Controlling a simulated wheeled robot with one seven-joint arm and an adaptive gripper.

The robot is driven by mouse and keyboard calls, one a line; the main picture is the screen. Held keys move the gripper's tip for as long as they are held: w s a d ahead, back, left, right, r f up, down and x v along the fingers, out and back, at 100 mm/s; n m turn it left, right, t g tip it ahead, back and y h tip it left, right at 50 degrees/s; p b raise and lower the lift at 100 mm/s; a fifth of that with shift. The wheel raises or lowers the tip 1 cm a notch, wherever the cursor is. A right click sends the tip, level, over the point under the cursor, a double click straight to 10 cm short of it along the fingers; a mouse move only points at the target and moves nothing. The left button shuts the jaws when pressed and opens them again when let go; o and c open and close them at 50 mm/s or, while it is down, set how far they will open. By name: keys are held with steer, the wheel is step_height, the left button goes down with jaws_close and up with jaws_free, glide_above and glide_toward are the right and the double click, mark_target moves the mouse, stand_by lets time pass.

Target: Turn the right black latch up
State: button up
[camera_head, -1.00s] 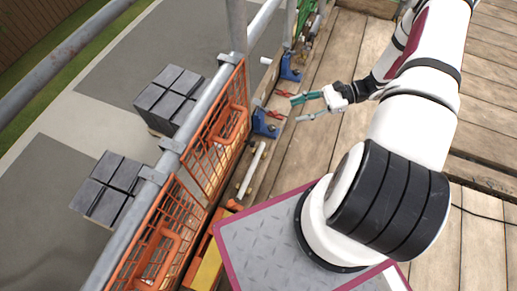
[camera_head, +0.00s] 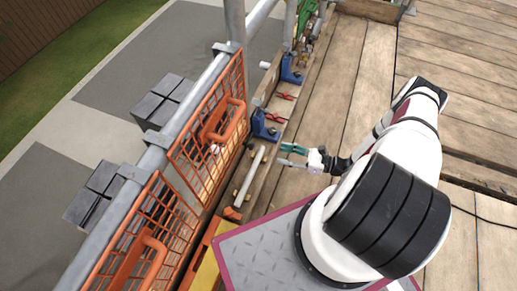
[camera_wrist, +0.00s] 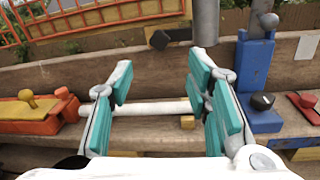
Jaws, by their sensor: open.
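My gripper (camera_head: 289,155) has teal finger pads and is open and empty over the plank deck. In the wrist view its spread fingers (camera_wrist: 160,84) point at the low wooden board. A black latch (camera_wrist: 160,40) shows beyond and above the gap between the fingers, at the lower right end of the orange mesh gate (camera_wrist: 105,16). It looks roughly level, with a short rod toward the grey post (camera_wrist: 206,25). The gripper is apart from it. In the head view the gate (camera_head: 212,125) stands left of the gripper, and I cannot make out the latch there.
A blue clamp (camera_wrist: 257,75) with a black knob stands right of the fingers. A white tube (camera_wrist: 150,107) lies on a ledge between them. An orange and yellow tool (camera_wrist: 40,112) is at left. Grey tile stacks (camera_head: 155,105) stand beyond the rail. The deck (camera_head: 350,60) is mostly clear.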

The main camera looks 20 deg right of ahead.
steer(key=b+x, duration=0.2)
steer(key=x, duration=0.8)
steer(key=shift+a, duration=0.1)
jaws_close()
